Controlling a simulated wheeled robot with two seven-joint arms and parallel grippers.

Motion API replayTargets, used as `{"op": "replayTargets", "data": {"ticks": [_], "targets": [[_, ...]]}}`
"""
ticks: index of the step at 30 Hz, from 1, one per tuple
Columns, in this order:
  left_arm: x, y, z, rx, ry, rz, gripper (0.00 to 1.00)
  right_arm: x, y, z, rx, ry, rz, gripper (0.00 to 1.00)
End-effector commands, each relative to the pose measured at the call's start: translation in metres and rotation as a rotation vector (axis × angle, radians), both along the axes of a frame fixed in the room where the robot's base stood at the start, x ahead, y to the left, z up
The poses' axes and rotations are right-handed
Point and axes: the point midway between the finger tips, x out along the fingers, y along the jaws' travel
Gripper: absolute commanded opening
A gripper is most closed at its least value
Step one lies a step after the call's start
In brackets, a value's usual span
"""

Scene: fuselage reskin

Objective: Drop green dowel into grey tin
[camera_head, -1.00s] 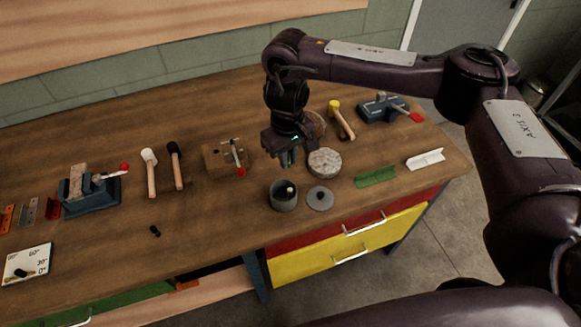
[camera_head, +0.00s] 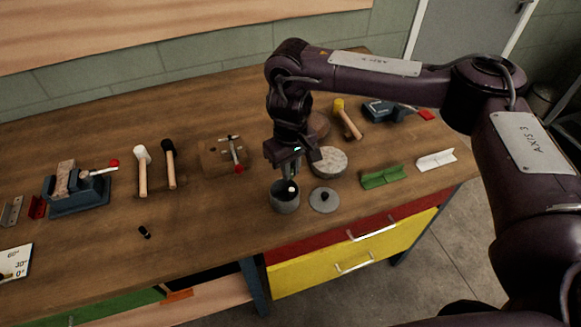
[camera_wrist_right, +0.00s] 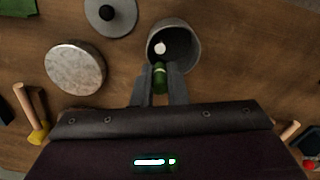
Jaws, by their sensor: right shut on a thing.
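The grey tin (camera_head: 285,202) stands open on the workbench near its front edge, and it also shows in the right wrist view (camera_wrist_right: 188,52). A small white round-ended thing (camera_wrist_right: 161,48) is inside it. My right gripper (camera_head: 291,172) is just above the back rim of the tin, pointing down. In the right wrist view its fingers (camera_wrist_right: 160,85) are shut on the green dowel (camera_wrist_right: 160,76), whose end reaches the near rim of the tin. I cannot tell whether the dowel's tip is below the rim. My left gripper is not in view.
A grey lid with a black knob (camera_head: 324,199) lies right of the tin. A round stone-like disc (camera_head: 329,160) is behind it. Green (camera_head: 385,177) and white (camera_head: 436,160) angle pieces lie farther right. A block with a red-tipped lever (camera_head: 225,157) stands left.

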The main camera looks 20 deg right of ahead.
Motion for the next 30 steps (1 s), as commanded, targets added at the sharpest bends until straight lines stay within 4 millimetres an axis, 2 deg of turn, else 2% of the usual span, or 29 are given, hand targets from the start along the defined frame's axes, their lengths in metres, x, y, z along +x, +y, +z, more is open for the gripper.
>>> {"op": "replayTargets", "data": {"ticks": [2, 3, 9, 16, 19, 30], "targets": [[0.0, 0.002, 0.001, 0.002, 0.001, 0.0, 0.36, 0.0, 0.0, 0.001, 0.0, 0.0, 0.0, 0.0], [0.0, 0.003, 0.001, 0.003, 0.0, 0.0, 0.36, 0.0, 0.0, 0.001, 0.0, 0.0, 0.0, 0.15], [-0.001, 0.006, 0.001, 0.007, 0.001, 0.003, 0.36, 0.0, 0.0, 0.001, 0.0, 0.0, 0.0, 0.38], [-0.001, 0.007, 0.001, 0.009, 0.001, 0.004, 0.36, 0.0, 0.0, 0.001, 0.0, 0.0, 0.0, 0.38], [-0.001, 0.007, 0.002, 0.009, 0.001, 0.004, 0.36, 0.001, 0.0, 0.008, -0.001, -0.004, 0.001, 0.38], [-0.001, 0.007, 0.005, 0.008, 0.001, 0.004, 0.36, 0.001, 0.0, 0.064, -0.002, -0.005, 0.002, 0.38]]}}
